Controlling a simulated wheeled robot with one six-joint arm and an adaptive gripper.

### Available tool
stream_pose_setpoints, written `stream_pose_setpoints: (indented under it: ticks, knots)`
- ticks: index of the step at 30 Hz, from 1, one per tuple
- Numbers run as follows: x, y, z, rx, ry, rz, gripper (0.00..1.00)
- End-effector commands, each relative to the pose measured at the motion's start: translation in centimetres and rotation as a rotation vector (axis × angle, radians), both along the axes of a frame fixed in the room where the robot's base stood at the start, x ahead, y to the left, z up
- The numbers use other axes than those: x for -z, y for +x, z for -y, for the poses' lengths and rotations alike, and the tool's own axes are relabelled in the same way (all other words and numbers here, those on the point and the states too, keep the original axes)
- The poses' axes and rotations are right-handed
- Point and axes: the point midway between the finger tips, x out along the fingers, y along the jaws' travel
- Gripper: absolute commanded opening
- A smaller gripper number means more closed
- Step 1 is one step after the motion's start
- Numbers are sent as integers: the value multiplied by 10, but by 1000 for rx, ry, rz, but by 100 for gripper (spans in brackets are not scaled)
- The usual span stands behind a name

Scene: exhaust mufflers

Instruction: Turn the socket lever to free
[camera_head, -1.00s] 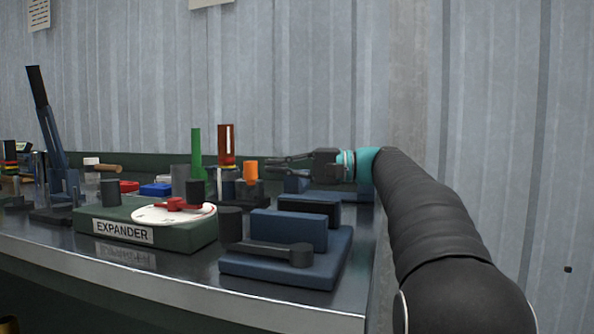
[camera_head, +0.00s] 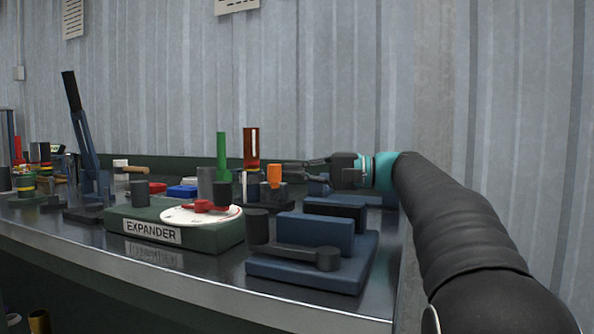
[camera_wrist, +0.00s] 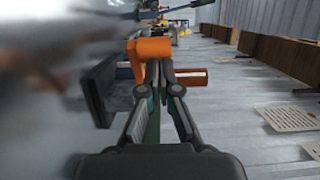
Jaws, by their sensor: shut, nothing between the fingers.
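An orange lever (camera_wrist: 150,50) with a rounded end shows right at my fingertips in the wrist view. In the head view its orange upright part (camera_head: 274,176) stands on a dark bracket at the back of the bench. My gripper (camera_head: 290,168) reaches in from the right, just behind and beside the orange part. In the wrist view my gripper (camera_wrist: 162,72) has its fingers shut with nothing between them, and the lever partly covers or borders the tips. I cannot tell whether they touch. No marking for free is readable.
A green rod (camera_head: 222,155), a blue fixture with a grey lever (camera_head: 300,254) and the green EXPANDER box (camera_head: 190,238) with a white dial crowd the bench.

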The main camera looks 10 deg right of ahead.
Motion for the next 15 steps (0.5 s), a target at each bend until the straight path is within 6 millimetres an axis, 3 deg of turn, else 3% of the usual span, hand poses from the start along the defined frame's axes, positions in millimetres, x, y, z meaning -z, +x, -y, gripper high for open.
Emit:
stream_pose_setpoints:
  ticks: [15]
  knots:
    - [-1,-4,-24,-1,0,0,0]
